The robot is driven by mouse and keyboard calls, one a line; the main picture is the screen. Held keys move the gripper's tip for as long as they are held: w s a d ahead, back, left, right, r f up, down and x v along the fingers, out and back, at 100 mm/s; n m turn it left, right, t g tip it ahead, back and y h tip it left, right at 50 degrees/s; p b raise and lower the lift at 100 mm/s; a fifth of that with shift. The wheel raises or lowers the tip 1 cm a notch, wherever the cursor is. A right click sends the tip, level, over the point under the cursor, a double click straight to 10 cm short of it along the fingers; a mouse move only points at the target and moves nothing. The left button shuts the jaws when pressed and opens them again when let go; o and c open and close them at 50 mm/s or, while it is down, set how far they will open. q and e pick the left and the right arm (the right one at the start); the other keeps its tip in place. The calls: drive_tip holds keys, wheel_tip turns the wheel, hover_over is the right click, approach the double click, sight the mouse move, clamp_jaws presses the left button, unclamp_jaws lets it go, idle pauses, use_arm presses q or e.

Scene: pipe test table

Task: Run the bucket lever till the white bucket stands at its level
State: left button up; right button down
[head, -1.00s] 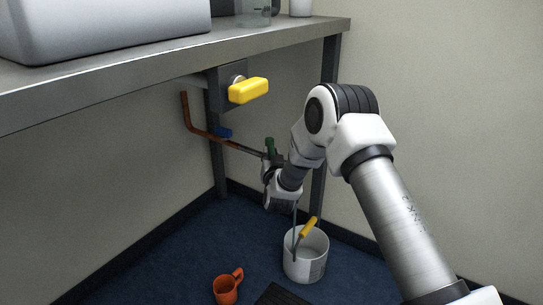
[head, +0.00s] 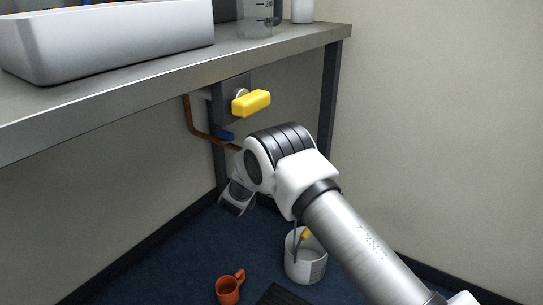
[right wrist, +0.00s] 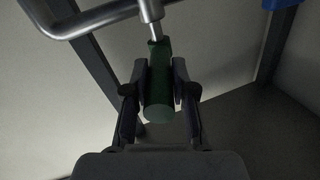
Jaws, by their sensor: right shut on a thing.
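The green lever handle (right wrist: 158,88) is between the two fingers of my right gripper (right wrist: 160,85) in the right wrist view. The fingers are shut on it, and it joins a metal stem on a pale pipe. In the head view my right gripper's fingers and the green lever are hidden behind my arm. The white bucket (head: 301,269) stands upright on the blue floor, partly covered by my right arm. The bucket's liquid level cannot be seen. My left gripper is not in view.
A yellow handle (head: 252,102) and a blue handle (head: 225,135) sit under the metal bench (head: 130,85), near a copper pipe (head: 189,118). An orange mug (head: 229,289) and a dark grate (head: 285,296) are on the floor. A white basin (head: 110,45) is on the bench.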

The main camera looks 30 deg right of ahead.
drive_tip(key=shift+w+a+m+g+h+b, duration=0.4)
drive_tip(key=shift+m+g+h, duration=0.35)
drive_tip(key=shift+g, duration=0.25)
drive_tip(key=shift+w+a+m+g+h+b, duration=0.2)
drive_tip(key=shift+w+m+g+h, duration=0.35)
drive_tip(key=shift+m+g, duration=0.4)
drive_tip(key=c, duration=0.9)
unclamp_jaws()
drive_tip(key=shift+c, duration=0.2)
drive_tip(key=v, duration=1.2)
